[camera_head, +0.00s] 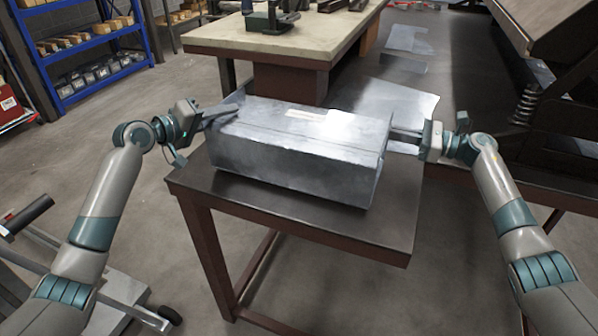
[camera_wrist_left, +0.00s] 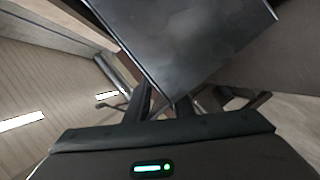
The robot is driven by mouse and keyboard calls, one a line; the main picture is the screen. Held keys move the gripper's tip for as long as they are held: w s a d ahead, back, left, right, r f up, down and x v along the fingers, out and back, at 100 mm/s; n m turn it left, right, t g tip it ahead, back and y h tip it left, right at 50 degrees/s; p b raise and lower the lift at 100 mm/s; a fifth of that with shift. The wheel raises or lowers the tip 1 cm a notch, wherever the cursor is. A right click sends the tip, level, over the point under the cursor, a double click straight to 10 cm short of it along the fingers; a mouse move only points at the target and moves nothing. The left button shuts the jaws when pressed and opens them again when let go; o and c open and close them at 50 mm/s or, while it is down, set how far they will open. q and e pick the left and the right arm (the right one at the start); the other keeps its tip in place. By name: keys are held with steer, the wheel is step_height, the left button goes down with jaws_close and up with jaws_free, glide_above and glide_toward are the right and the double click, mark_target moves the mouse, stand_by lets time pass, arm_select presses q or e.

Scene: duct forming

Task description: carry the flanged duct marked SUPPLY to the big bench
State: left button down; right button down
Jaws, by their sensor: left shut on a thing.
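The shiny sheet-metal duct (camera_head: 290,150) is a long box lying crosswise over the small dark-topped table (camera_head: 390,225). A pale label with reddish print shows on its top, too small to read. My left gripper (camera_head: 222,114) is shut on the duct's left end; in the left wrist view the fingers (camera_wrist_left: 160,108) meet the edge of the grey duct (camera_wrist_left: 190,45). My right gripper (camera_head: 408,138) is at the duct's right end, its fingertips partly hidden there. I cannot tell whether the duct touches the tabletop. The big bench (camera_head: 250,42) with a pale top stands behind.
A vise (camera_head: 270,18) and dark bars stand on the big bench. Flat metal sheets (camera_head: 385,105) lie behind the duct. A large dark machine (camera_head: 555,70) is at the right, blue shelving (camera_head: 90,45) at the back left, and a wheeled trolley (camera_head: 110,295) at the front left.

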mark_target(205, 125)
arm_select(q)
steer(key=shift+d+f+b, duration=0.25)
steer(key=shift+f+b, duration=0.4)
steer(key=shift+f, duration=0.1)
arm_select(e)
steer(key=shift+s+a+f, duration=0.1)
steer(key=shift+a+f, duration=0.15)
steer(key=shift+f, duration=0.45)
arm_select(q)
steer(key=c, duration=1.5)
jaws_free()
steer(key=shift+s, duration=0.1)
steer(key=shift+c, duration=0.2)
arm_select(e)
steer(key=c, duration=2)
jaws_free()
arm_select(q)
steer(key=shift+a+r, duration=0.1)
steer(key=shift+a, duration=0.05)
arm_select(e)
steer(key=shift+d, duration=0.15)
arm_select(q)
steer(key=shift+a, duration=0.1)
steer(key=shift+s+a, duration=0.1)
steer(key=shift+s, duration=0.1)
steer(key=v, duration=1.1)
steer(key=shift+s, duration=0.2)
arm_select(e)
steer(key=shift+d, duration=0.1)
steer(key=shift+d, duration=0.1)
